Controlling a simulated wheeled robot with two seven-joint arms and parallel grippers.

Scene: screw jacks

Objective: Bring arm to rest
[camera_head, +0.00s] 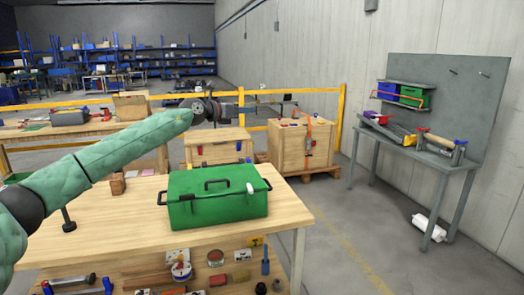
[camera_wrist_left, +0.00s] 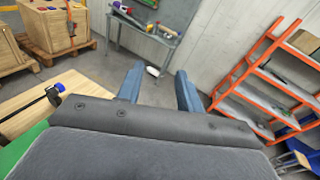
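My left arm reaches in from the left in the head view, in a green padded sleeve, and stretches above the workbench. My left gripper (camera_head: 240,108) is at its far end, past the bench's back edge and raised in the air. In the left wrist view, the two blue-grey fingers of the left gripper (camera_wrist_left: 158,88) stand apart with only floor and wall between them, so it is open and empty. My right gripper is in neither view.
A green toolbox (camera_head: 218,198) stands on the wooden workbench (camera_head: 130,232), below and right of my left arm. A wooden crate (camera_head: 302,147) and yellow rail (camera_head: 341,115) are behind. A grey bench (camera_head: 455,165) stands right. Orange shelving (camera_wrist_left: 255,85) shows in the wrist view.

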